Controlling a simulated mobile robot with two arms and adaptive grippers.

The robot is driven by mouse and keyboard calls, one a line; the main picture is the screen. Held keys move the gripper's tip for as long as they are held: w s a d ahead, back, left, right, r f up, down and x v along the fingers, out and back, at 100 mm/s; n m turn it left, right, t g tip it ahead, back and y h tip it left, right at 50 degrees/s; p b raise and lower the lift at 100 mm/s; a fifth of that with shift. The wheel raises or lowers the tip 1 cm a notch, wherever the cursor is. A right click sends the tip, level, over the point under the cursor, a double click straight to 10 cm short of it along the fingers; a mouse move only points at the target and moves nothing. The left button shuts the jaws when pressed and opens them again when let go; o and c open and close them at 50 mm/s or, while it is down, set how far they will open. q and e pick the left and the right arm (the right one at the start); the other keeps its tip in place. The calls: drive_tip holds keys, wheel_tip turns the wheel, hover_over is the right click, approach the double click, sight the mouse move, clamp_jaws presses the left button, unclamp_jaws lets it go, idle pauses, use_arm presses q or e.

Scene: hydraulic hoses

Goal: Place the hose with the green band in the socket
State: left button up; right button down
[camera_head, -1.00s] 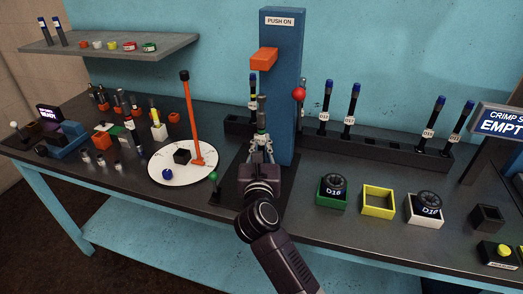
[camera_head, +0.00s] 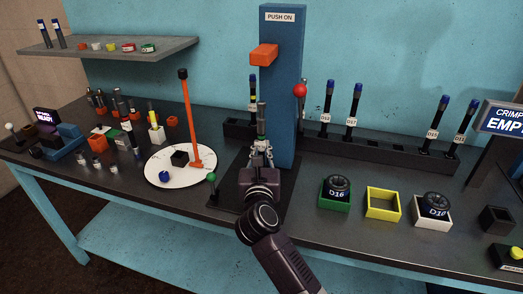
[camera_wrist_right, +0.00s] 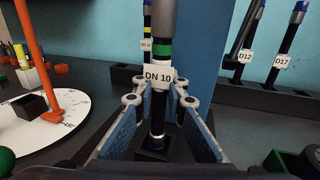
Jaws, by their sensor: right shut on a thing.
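The hose with the green band (camera_wrist_right: 163,48) stands upright in the right wrist view, with a "DN 10" tag (camera_wrist_right: 158,76) below the band. My right gripper (camera_wrist_right: 158,105) is shut on it below the tag. In the head view the gripper (camera_head: 262,152) and the hose (camera_head: 262,120) are in front of the blue "PUSH ON" press column (camera_head: 283,60). A dark square socket (camera_wrist_right: 152,154) lies under the hose's lower end. I cannot tell whether the end is inside it or just above. My left gripper is not in view.
A red-knobbed lever (camera_head: 300,91) and an orange block (camera_head: 264,54) are on the press. A white disc (camera_head: 160,179) with an orange post (camera_head: 190,125) is at left. A rack (camera_head: 395,148) of tagged hoses stands behind. Green (camera_head: 335,204), yellow (camera_head: 382,216) and white boxes are at right.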

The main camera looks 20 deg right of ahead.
drive_tip(key=c, duration=2)
unclamp_jaws()
drive_tip(key=shift+f, duration=0.1)
drive_tip(key=shift+o, duration=0.2)
drive_tip(key=b+v, duration=0.1)
drive_tip(key=v, duration=1.1)
drive_tip(key=shift+b, duration=0.35)
